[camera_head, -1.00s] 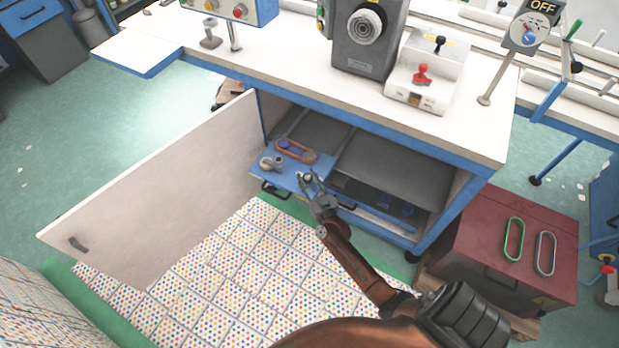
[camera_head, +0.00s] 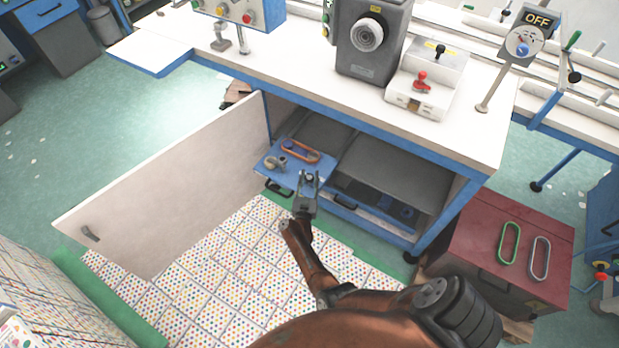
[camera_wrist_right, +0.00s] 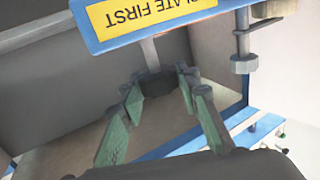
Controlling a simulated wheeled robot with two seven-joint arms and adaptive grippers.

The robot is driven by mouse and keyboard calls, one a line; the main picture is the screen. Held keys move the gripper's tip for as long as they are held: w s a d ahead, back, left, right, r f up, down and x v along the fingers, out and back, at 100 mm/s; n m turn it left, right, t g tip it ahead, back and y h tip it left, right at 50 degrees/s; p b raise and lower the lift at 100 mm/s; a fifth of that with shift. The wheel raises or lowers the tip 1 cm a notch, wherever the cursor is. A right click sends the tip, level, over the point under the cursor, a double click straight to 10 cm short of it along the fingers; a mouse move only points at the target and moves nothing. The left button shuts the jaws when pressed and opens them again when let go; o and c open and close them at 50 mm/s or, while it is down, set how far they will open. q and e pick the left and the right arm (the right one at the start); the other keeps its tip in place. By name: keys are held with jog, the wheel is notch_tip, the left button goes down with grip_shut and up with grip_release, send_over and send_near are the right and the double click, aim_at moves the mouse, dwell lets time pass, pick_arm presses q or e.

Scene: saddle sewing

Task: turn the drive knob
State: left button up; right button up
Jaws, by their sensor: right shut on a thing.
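My right gripper (camera_head: 309,180) is at the front right edge of the blue pull-out tray (camera_head: 318,170), under the workbench. In the right wrist view, my right gripper (camera_wrist_right: 160,95) has its green-padded fingers on both sides of a dark round knob (camera_wrist_right: 158,83), shut on it. I take this for the drive knob; in the head view the gripper mostly hides it. An orange belt loop (camera_head: 300,152) and a grey round part (camera_head: 272,162) sit on the tray, left of the gripper. My left gripper is not in view.
The white cabinet door (camera_head: 170,190) stands open at the left. A yellow label (camera_wrist_right: 140,12) is on the blue tray edge, close to the fingers. A dark red box (camera_head: 480,260) with a green and a grey loop stands at right. An OFF panel (camera_head: 530,35) is above.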

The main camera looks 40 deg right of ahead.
jog(key=shift+m+g+h, duration=0.4)
jog(key=shift+g+h, duration=0.1)
jog(key=o, duration=1.2)
jog(key=shift+c, duration=0.2)
jog(key=shift+o, duration=0.2)
jog(key=shift+d, duration=0.1)
jog(key=shift+n+t+y, duration=0.3)
jog(key=shift+t, duration=0.1)
